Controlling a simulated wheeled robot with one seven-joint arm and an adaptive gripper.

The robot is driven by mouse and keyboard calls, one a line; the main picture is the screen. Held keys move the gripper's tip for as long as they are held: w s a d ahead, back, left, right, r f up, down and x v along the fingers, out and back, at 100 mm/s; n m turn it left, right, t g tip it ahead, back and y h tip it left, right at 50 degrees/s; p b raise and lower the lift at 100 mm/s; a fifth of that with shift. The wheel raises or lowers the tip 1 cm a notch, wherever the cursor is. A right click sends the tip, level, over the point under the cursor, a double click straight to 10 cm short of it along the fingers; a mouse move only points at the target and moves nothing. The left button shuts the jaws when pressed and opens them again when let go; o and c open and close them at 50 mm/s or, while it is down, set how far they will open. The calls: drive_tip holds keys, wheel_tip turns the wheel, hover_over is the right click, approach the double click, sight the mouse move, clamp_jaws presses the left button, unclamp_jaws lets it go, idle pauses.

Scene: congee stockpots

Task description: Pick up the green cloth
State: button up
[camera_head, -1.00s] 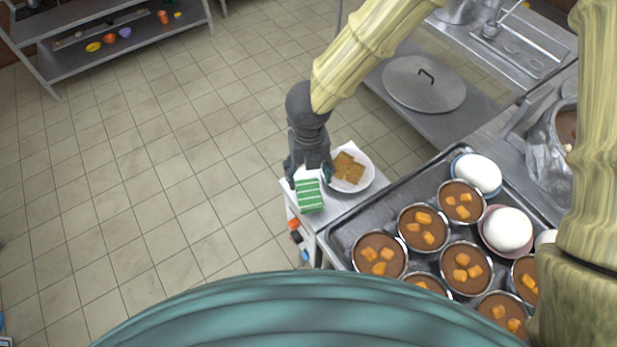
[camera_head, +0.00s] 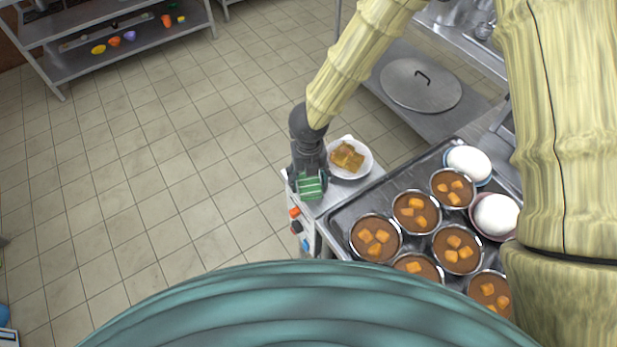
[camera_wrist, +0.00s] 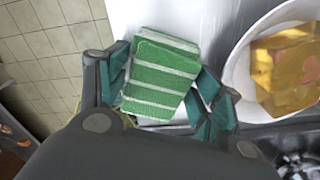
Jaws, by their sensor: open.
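The green cloth (camera_head: 309,187) is folded, with white stripes, and lies on the small steel side surface left of the tray. It also shows in the wrist view (camera_wrist: 160,78), between the two fingers. My gripper (camera_head: 309,183) is over the cloth and points down. In the wrist view my gripper (camera_wrist: 160,92) is open, with one finger at the left side of the cloth and the other at its right side. I cannot tell whether either finger touches it. My gripper hides part of the cloth in the head view.
A white bowl with brown-yellow pieces (camera_head: 349,158) stands close right of the cloth. A metal tray (camera_head: 335,222) holds several cups of brown congee and white rounded items. A pot lid (camera_head: 420,84) lies on a lower shelf. Knobs (camera_head: 296,226) line the counter front.

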sight(309, 180)
drive_tip(key=shift+s+r, duration=0.45)
drive_tip(key=shift+s, duration=0.4)
drive_tip(key=c, duration=0.8)
drive_tip(key=shift+w+f, duration=0.55)
drive_tip(key=shift+w, duration=0.2)
drive_tip(key=shift+s+r, duration=0.15)
drive_tip(key=shift+s, duration=0.1)
drive_tip(key=shift+c, duration=0.3)
drive_tip(key=shift+w, duration=0.15)
drive_tip(key=shift+r+b, duration=0.35)
drive_tip(key=shift+r, duration=0.4)
wheel_tip(309, 180, up, 2)
drive_tip(key=shift+b, duration=0.4)
drive_tip(key=s+r+b, duration=0.1)
drive_tip(key=s+b, duration=0.4)
drive_tip(key=s, duration=1.1)
drive_tip(key=shift+r, duration=0.25)
